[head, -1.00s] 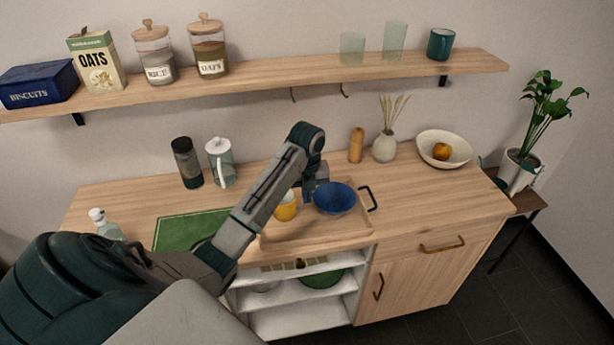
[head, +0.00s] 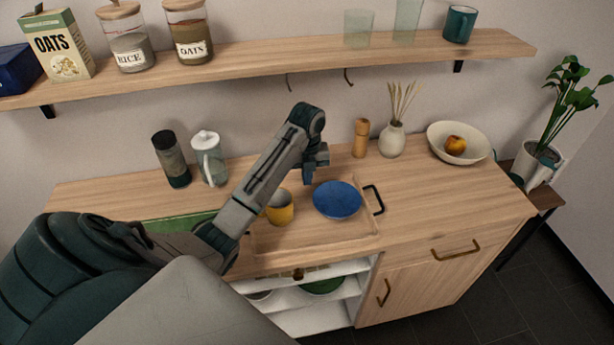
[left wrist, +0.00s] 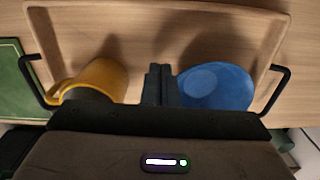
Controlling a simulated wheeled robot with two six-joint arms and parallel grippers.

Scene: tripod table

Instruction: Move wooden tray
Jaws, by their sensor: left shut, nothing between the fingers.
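The wooden tray (head: 330,241) lies on the counter, with a black handle at its right end (head: 379,199). In the left wrist view its far rim (left wrist: 160,6) and both black handles show. A yellow mug (head: 281,210) and a blue bowl (head: 337,200) stand in the tray. My left gripper (head: 309,178) is above the tray, between mug and bowl in the picture. In the left wrist view its fingers (left wrist: 160,84) are together with nothing between them. The tray's left handle is hidden behind my arm in the head view. My right gripper is not in view.
A green mat (head: 180,222) lies left of the tray. A dark tumbler (head: 171,159), a pitcher (head: 209,158), a pepper mill (head: 361,138), a vase (head: 391,140) and a fruit bowl (head: 480,148) line the back. Counter right of the tray is clear.

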